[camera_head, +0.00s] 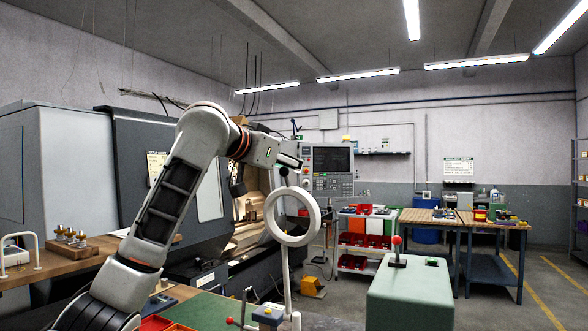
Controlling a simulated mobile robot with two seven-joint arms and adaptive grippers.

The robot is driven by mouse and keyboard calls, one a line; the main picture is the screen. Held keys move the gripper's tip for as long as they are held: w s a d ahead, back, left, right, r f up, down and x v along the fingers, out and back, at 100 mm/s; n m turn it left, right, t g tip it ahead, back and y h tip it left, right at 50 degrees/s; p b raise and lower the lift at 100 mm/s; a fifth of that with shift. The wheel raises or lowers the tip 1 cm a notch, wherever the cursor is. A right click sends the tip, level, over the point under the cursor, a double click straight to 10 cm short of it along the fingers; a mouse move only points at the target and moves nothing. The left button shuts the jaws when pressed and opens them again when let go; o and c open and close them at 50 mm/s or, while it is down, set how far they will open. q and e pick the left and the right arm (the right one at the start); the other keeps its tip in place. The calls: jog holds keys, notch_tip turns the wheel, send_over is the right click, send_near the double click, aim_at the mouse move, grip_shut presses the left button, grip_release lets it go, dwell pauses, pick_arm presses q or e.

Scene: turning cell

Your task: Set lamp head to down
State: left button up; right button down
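The lamp head (316,217) is a pale ring on a thin upright stem (286,275). The ring stands upright, with its open middle turned roughly toward me. My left arm reaches in from the lower left, and my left gripper (291,161) is just above the top of the ring. It looks apart from the ring, though the depth is hard to judge. The gripper is small and dark here, so I cannot see whether its fingers are open. My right gripper is out of view.
A green mat (212,312) lies on the wooden bench near a red-knobbed lever (243,308). A green-grey box with a red-knobbed lever (396,250) stands to the right. A lathe with a control panel (328,160) stands behind. Wooden-topped tables (430,216) are farther right.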

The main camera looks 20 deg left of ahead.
pick_arm(q)
jog(key=shift+f+b+v, duration=0.2)
jog(key=shift+b+v, duration=0.1)
jog(key=shift+v, duration=0.5)
jog(key=shift+f+b+v, duration=0.15)
jog(key=shift+b+v, duration=0.15)
jog(key=shift+v, duration=0.5)
jog(key=shift+f+b+v, duration=0.2)
jog(key=shift+b+v, duration=0.1)
jog(key=shift+v, duration=0.45)
jog(key=shift+s+a, duration=0.2)
jog(key=shift+s, duration=0.2)
jog(key=v, duration=0.2)
jog(key=shift+s+a+f+b, duration=0.15)
jog(key=shift+s+b, duration=0.15)
jog(key=shift+s+p, duration=0.1)
jog(key=shift+p, duration=0.25)
